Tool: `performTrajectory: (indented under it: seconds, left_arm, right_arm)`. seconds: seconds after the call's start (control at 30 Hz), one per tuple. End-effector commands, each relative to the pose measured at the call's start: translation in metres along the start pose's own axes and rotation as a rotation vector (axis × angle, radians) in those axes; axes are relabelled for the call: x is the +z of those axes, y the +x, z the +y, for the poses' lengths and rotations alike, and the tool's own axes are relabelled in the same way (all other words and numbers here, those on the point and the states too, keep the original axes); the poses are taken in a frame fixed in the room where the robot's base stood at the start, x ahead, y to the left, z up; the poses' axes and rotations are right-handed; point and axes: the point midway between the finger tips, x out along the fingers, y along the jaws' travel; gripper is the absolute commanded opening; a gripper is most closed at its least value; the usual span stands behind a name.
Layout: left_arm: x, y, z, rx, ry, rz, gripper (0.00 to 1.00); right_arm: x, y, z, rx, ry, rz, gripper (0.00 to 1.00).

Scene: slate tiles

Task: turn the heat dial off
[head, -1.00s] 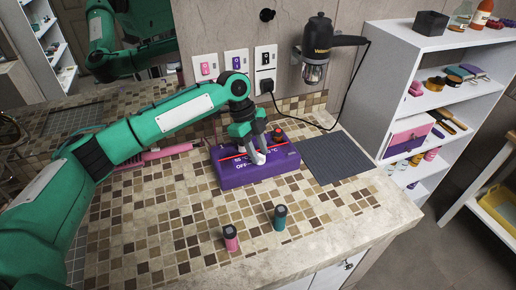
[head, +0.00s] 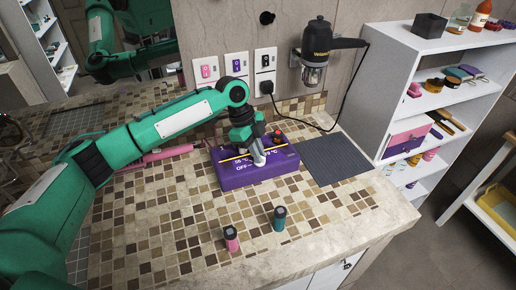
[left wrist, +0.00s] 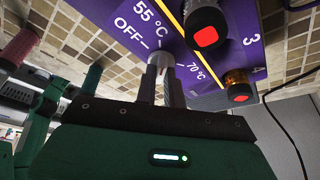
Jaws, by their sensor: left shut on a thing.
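The purple heater box (head: 232,180) stands on the tiled counter. Its top has a lit yellow stripe (head: 238,157) and white marks for OFF, 55 °C and 70 °C, which also show in the left wrist view on the box top (left wrist: 255,52). My left gripper (head: 259,160) reaches down onto the front of this face. In the left wrist view the gripper (left wrist: 160,68) is shut between the OFF and 70 °C marks, on the heat dial, which its fingers hide. I cannot read the dial's pointer. My right gripper is not in view.
A pink cylinder (head: 231,239) and a teal one (head: 280,218) stand in front. A grey ribbed mat (head: 335,160) lies to the right.

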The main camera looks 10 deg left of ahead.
Motion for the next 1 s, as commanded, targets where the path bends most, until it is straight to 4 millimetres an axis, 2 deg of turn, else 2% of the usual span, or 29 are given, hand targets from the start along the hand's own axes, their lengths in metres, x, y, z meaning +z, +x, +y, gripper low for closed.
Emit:
performTrajectory:
  seconds: [0.07,0.6,1.0]
  left_arm:
    - [-0.002,-0.005,0.001,-0.019,-0.051,0.001,0.0]
    - [-0.003,-0.006,0.004,-0.207,-0.502,0.001,0.0]
    - [-0.003,-0.003,0.004,-0.305,-0.735,0.001,0.0]
  right_arm:
    - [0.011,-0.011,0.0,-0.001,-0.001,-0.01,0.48]
    - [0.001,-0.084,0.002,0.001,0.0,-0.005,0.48]
    - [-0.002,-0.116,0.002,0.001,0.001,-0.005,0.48]
